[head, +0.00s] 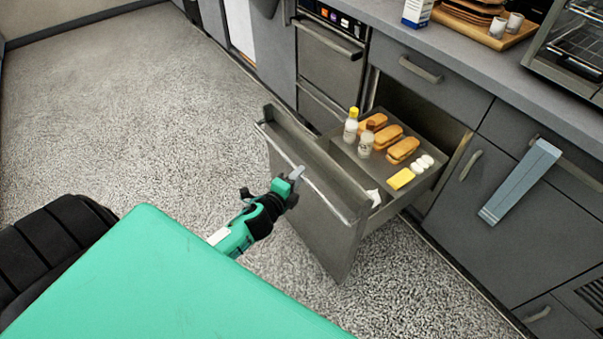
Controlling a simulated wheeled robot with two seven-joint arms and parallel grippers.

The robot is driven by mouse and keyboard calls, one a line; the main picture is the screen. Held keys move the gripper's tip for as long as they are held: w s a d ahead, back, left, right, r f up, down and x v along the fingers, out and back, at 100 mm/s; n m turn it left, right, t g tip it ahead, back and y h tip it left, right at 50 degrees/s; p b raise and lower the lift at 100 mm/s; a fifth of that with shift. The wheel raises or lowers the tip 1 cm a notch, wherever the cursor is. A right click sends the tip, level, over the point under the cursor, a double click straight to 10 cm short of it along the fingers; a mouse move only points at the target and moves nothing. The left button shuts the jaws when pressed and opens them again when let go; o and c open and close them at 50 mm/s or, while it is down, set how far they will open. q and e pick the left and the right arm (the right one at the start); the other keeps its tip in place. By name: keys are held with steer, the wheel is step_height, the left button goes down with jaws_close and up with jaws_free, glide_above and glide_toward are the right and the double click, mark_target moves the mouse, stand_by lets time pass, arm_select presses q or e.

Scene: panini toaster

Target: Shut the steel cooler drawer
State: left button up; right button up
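The steel cooler drawer (313,205) stands pulled well out from the counter cabinets. Inside it lie several bread rolls (387,137), two bottles (351,126), a yellow block (401,179) and some small white pieces (422,163). My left gripper (296,174) is at the outer face of the drawer front, close to the handle bar along its top. I cannot tell if it touches the front, nor whether its fingers are open or shut. My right gripper is out of view.
A built-in oven (329,55) is left of the drawer, with closed cabinets to the right. A blue-grey towel (520,181) hangs on a cabinet. On the counter are a wooden tray (474,38) and a glass-fronted toaster (575,45). The speckled floor (140,100) at left is clear.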

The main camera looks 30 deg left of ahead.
arm_select(q)
steer(key=shift+w+f, duration=0.15)
steer(key=shift+w, duration=0.55)
steer(key=shift+w+f, duration=0.1)
steer(key=shift+w, duration=0.6)
jaws_close()
